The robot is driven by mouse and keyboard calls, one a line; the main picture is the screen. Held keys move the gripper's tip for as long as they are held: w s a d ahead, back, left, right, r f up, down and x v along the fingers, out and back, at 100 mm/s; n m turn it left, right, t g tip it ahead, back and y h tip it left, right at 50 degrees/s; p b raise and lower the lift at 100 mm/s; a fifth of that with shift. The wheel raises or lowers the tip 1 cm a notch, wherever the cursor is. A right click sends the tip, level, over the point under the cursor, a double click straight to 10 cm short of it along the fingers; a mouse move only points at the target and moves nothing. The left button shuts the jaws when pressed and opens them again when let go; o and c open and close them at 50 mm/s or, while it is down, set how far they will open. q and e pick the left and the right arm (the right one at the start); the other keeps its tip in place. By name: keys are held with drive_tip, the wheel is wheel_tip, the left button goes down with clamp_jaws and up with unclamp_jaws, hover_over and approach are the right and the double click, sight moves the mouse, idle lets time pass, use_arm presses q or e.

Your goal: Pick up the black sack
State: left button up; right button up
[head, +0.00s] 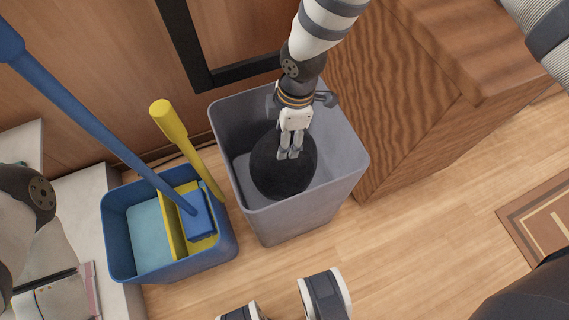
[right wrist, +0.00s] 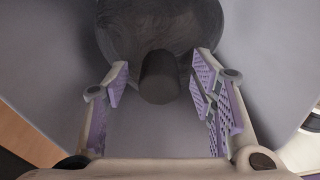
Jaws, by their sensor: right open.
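The black sack (head: 270,175) is a round dark bundle inside the grey bin (head: 300,218). My right gripper (head: 290,154) reaches down into the bin, its fingertips over the sack in the head view. In the right wrist view the sack (right wrist: 155,25) is at the top, and its stubby dark neck (right wrist: 159,78) points towards my gripper. The open fingers of my right gripper (right wrist: 157,84) stand on either side of the neck, with a visible gap on each side. My left gripper is not visible; only part of my left arm shows at the left edge.
A blue bucket (head: 118,232) with a yellow insert and a blue-handled mop (head: 100,130) stands left of the bin. A yellow handle (head: 178,138) rises beside the bin. A wooden cabinet (head: 395,110) stands close on the right. Floor (head: 420,245) is clear at the lower right.

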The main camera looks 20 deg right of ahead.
clamp_jaws()
drive_tip(key=shift+w, duration=0.1)
